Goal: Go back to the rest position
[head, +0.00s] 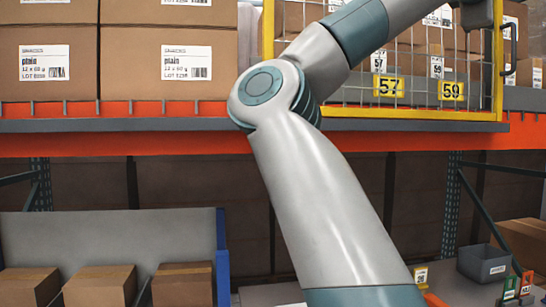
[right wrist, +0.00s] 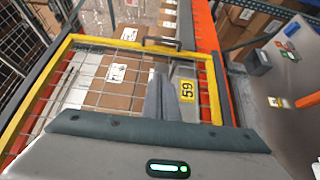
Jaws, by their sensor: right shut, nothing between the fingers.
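My right gripper (right wrist: 160,78) shows in the right wrist view, its grey fingers together with nothing between them. It points towards a yellow-framed wire mesh gate (right wrist: 62,55), in front of cartons behind the mesh. I cannot tell whether the fingertips touch the mesh. In the head view a grey and teal arm of mine crosses the middle, bent at a joint in front of the orange shelf beam; its gripper is out of that picture. My left gripper is in neither view.
Cartons (head: 49,60) stand on the orange-beamed shelf (head: 60,143).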

